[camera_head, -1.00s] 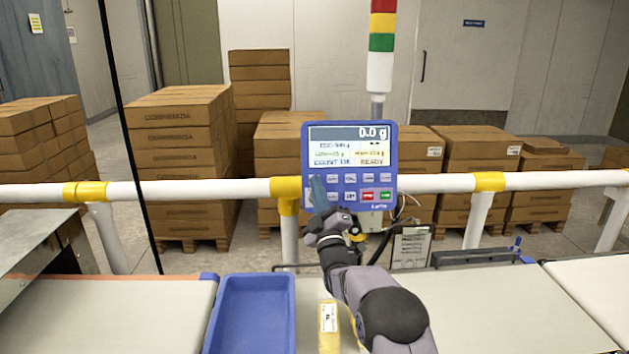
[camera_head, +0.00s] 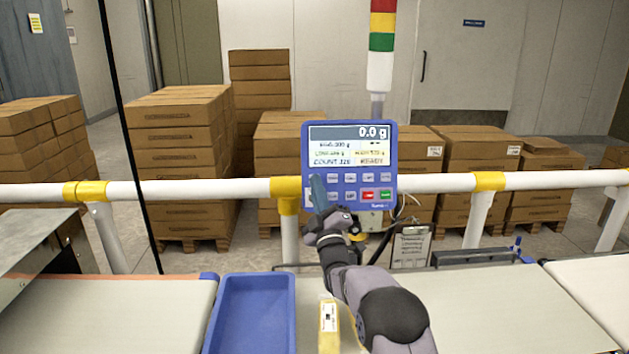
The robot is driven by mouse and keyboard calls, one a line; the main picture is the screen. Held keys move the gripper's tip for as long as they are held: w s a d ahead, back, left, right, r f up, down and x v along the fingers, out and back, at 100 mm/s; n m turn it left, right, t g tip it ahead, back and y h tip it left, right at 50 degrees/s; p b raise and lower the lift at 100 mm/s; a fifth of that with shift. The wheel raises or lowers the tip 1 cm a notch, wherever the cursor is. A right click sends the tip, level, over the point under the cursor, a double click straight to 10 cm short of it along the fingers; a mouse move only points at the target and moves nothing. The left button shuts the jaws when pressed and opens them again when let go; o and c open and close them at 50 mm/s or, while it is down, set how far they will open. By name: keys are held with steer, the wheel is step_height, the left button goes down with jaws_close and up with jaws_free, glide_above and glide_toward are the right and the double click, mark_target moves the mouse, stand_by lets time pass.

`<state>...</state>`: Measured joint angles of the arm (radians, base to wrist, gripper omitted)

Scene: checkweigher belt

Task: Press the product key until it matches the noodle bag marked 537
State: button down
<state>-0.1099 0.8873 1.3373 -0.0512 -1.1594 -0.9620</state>
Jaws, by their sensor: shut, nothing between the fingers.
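The blue checkweigher panel (camera_head: 349,165) stands on a post behind the belt. Its screen (camera_head: 350,146) reads 0.0 g at the top; the smaller lines below are too blurred to read surely. Two rows of keys sit under the screen, with a red key (camera_head: 368,195) and a green key (camera_head: 386,195) at lower right. My gripper (camera_head: 318,183) is shut and empty, its tip at the left end of the key rows, covering keys there. I cannot tell if it touches one. A yellow bag (camera_head: 328,330) with a white label lies on the belt, partly beside my arm; its marking is unreadable.
A blue tray (camera_head: 250,315) stands left of the bag. A white rail (camera_head: 230,188) with yellow joints runs across behind the belt. A clipboard (camera_head: 411,246) and a signal tower (camera_head: 381,45) are near the panel. Stacked cartons (camera_head: 175,150) stand behind the rail.

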steer(key=shift+w+f+b, duration=0.25)
steer(key=shift+w+b, duration=0.5)
steer(key=shift+b, duration=0.05)
stand_by(0.8)
steer(key=shift+s, duration=0.15)
steer(key=shift+s+r+b, duration=0.25)
steer(key=shift+s+b, duration=0.25)
steer(key=shift+s, duration=0.15)
steer(key=shift+s, duration=0.1)
steer(key=shift+s+r+b, duration=0.2)
steer(key=shift+s+b, duration=0.15)
steer(key=shift+s, duration=0.45)
steer(key=shift+s+r+b, duration=0.25)
steer(key=shift+s+b, duration=0.15)
steer(key=shift+s, duration=0.35)
steer(key=shift+s+r+b, duration=0.2)
steer(key=shift+s+b, duration=0.15)
steer(key=shift+s, duration=0.45)
